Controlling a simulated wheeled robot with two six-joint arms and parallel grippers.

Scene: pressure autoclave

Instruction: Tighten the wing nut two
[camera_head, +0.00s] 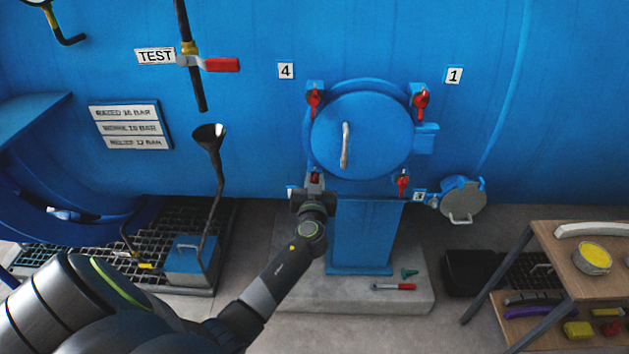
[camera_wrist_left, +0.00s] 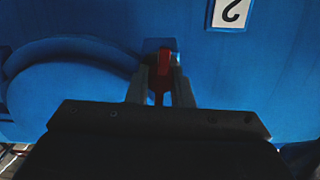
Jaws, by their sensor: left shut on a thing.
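The round blue door (camera_head: 362,135) is closed, with red wing nuts around its rim. My left gripper (camera_head: 314,184) is at the lower-left wing nut (camera_head: 315,177). In the left wrist view, the red wing nut (camera_wrist_left: 163,64) sits between the fingers of my left gripper (camera_wrist_left: 162,88), which is shut on it. A white label reading 2 (camera_wrist_left: 231,13) is beside this nut, seen upside down in that view. The other wing nuts are at the upper left (camera_head: 314,99), upper right (camera_head: 421,101) and lower right (camera_head: 403,183). My right gripper is not in view.
A vertical handle (camera_head: 345,146) stands out from the door. A wooden bench (camera_head: 560,259) stands at the right. A black funnel (camera_head: 209,137) stands at the left.

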